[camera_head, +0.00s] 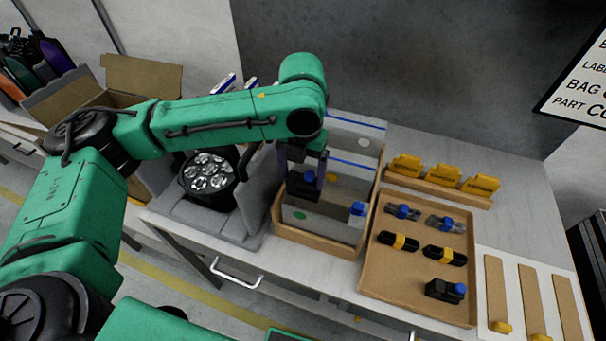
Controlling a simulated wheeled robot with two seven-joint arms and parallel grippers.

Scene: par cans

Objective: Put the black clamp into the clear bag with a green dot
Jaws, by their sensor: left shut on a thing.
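My left gripper (307,172) reaches in from the left and points down over the wooden box (310,241). It is shut on a black clamp with a blue knob (300,188), partly hidden by the fingers. The clear bag with a green dot (325,223) stands at the front of the box, its green dot on the left part. The held clamp is at this bag's upper left edge; I cannot tell whether it is inside. Another blue-knobbed piece (357,209) shows at the bag's right end. My right gripper is not in view.
Behind stand bags with a yellow dot (333,177) and a white dot (363,142). A brown tray (391,280) at right holds several clamps, including a black one with a blue knob (445,290). Yellow pieces (442,176) stand behind. A black par can (208,180) sits left of the box.

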